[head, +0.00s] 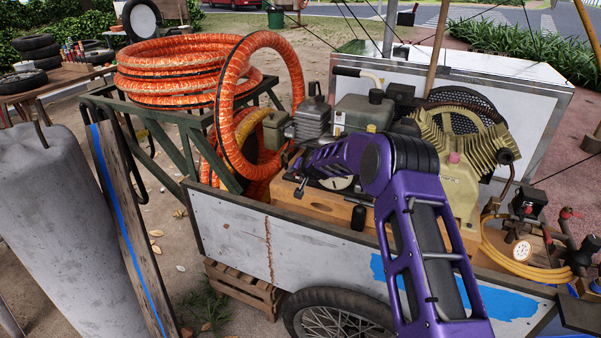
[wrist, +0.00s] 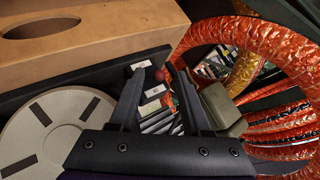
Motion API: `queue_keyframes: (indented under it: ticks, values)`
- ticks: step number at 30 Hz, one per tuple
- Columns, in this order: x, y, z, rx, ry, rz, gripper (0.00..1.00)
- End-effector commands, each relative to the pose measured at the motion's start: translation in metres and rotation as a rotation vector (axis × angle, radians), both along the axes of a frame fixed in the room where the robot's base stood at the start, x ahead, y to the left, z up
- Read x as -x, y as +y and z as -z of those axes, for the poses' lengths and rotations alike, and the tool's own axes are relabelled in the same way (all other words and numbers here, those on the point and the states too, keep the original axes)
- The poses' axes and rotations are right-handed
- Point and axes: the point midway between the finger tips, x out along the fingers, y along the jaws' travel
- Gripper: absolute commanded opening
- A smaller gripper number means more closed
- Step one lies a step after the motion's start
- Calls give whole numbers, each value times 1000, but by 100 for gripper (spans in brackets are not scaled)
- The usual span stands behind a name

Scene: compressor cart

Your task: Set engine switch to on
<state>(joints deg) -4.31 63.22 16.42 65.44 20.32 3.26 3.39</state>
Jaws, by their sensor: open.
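The engine (head: 365,112) sits on the cart (head: 240,240), with a grey finned part and a yellow cap. My gripper (head: 297,178) is beside the engine's near left side in the head view, partly hidden by my purple arm. In the wrist view my gripper (wrist: 157,78) is open, its two dark fingers apart with nothing held. A small red knob (wrist: 160,75) shows between the fingertips, near small white labels on a dark panel. I cannot tell for sure whether it is the engine switch or which position it is in. I see no contact with it.
Orange ribbed hose coils (head: 185,70) stand left of the engine; hose (wrist: 270,50) also fills the right of the wrist view. A pale slotted disc (wrist: 55,130) and a tan box (wrist: 85,35) lie left of the fingers. The compressor (head: 455,150) stands to the right.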

Motion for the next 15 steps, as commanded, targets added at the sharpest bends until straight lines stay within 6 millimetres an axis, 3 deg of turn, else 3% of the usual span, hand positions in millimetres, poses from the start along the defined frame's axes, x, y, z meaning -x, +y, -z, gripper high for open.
queue_keyframes:
  ticks: [5, 15]
  values:
    - [9, -6, -10, -1, -1, 1, 48]
    - [54, -28, -51, 0, -3, 2, 48]
